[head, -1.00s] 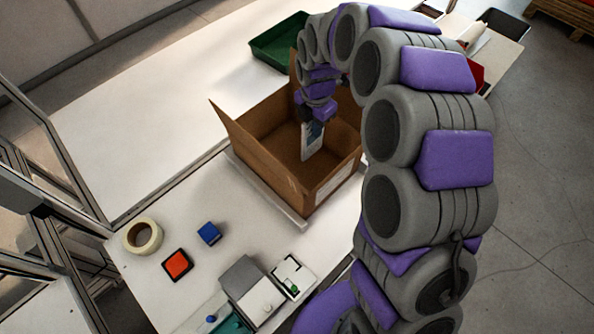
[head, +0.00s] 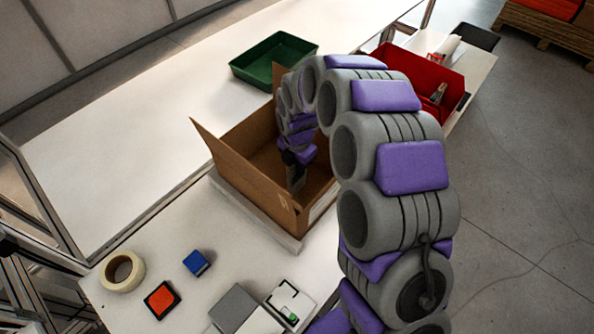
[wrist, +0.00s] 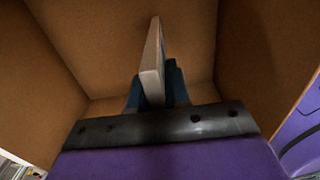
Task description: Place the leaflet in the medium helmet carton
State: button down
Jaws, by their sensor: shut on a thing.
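The open brown carton (head: 250,190) stands on the white table, its flaps up. My gripper (head: 295,175) reaches down inside it, near its right wall. In the wrist view my gripper (wrist: 155,95) is shut on the leaflet (wrist: 153,65), a thin pale piece seen nearly edge-on between dark blue fingers. Brown carton walls surround it in that view. In the head view the leaflet is hidden by my gripper and the carton. I cannot tell whether the leaflet touches the carton floor.
A green tray (head: 272,60) lies behind the carton, and a red bin (head: 425,75) stands at the back right behind my arm. A tape roll (head: 122,271), a blue block (head: 196,262) and a red-topped block (head: 162,299) lie in front. The white table at left is clear.

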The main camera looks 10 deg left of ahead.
jog(key=shift+d+f, duration=0.5)
jog(key=shift+f, duration=0.35)
jog(key=c, duration=1.5)
grip_release()
jog(key=shift+f, duration=0.1)
jog(key=o, duration=0.4)
jog(key=shift+a, duration=0.45)
jog(key=shift+d, duration=0.15)
notch_tip(320, 180, up, 11)
jog(key=shift+p, duration=1.2)
jog(key=shift+d+r, duration=0.1)
jog(key=shift+r, duration=0.45)
